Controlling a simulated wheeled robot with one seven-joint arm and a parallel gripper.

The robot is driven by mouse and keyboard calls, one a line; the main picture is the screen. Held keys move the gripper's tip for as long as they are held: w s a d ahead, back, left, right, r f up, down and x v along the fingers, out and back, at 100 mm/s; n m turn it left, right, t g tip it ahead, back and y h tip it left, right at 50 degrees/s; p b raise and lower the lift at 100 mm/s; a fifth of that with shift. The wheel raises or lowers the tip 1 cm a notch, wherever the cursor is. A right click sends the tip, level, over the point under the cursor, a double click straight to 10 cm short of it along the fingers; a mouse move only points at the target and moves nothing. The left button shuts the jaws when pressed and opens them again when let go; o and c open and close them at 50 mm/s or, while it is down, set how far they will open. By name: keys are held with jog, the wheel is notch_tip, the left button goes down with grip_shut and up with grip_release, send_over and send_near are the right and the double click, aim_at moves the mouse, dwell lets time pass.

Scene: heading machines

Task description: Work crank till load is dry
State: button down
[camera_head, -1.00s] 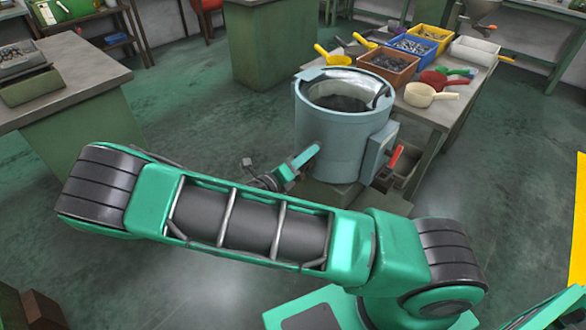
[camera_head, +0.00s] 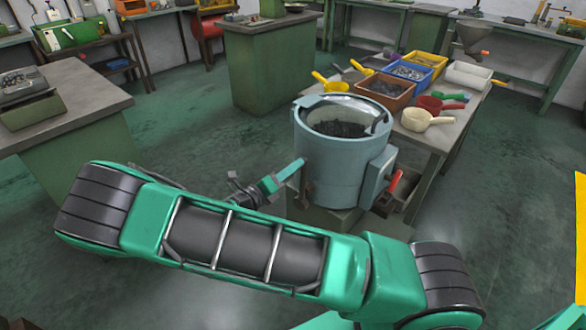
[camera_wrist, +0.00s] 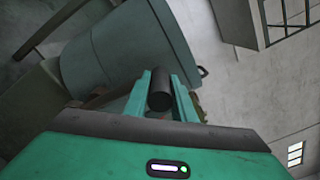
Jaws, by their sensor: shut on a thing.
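The blue-grey round drum (camera_head: 335,172) stands upright on a low stand beside the bench. Its top is open and a dark, lumpy load (camera_head: 340,129) shows inside. Whether the load is wet or dry cannot be told. My gripper (camera_head: 289,173) is at the drum's left side. In the wrist view my two green fingers (camera_wrist: 160,88) are shut on a black cylindrical crank handle (camera_wrist: 160,100), with the drum (camera_wrist: 125,45) just beyond it. The rest of the crank is mostly hidden behind the fingers.
A red-handled part (camera_head: 395,182) sticks out at the drum's right. The bench (camera_head: 455,128) behind it holds orange (camera_head: 386,92), yellow (camera_head: 425,57) and blue bins and several scoops. A green cabinet bench (camera_head: 75,140) stands left. The floor (camera_head: 185,130) between is clear.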

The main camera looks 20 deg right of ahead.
jog(key=shift+f, duration=0.25)
jog(key=c, duration=1.5)
grip_release()
jog(key=shift+r, duration=0.1)
jog(key=shift+a, duration=0.15)
jog(key=shift+s+a, duration=0.15)
jog(key=shift+a, duration=0.1)
jog(key=v, duration=1)
